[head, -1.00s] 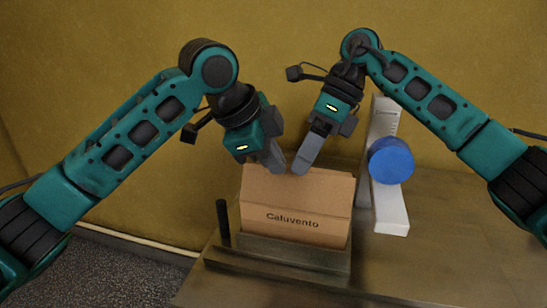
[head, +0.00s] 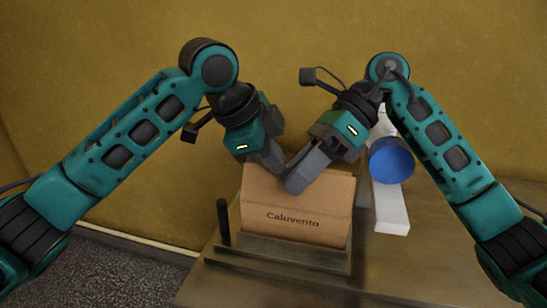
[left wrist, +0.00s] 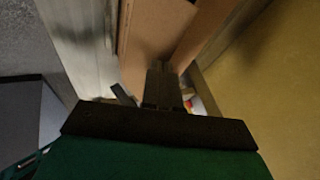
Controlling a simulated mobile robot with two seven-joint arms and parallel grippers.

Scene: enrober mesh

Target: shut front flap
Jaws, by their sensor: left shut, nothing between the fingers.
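A cardboard box (head: 293,232) marked "Caluvento" sits in a low holder (head: 300,256) on the table. Its upper cardboard panel (head: 262,186) shows above the lettering; I cannot tell its exact tilt. My left gripper (head: 278,166) is shut and empty at the box's upper rear edge. In the left wrist view, its closed fingers (left wrist: 163,85) point between brown cardboard panels (left wrist: 150,30). My right gripper (head: 294,184) has its fingertips in front of the upper panel, close beside the left fingers; contact is unclear. Its jaw opening is not clear from this side.
A dark upright post (head: 222,222) stands left of the box. A blue round piece (head: 391,160) on a pale stand (head: 391,212) is at the right, near my right forearm. The table (head: 440,240) is clear at the front right. A yellow wall (head: 110,60) is behind.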

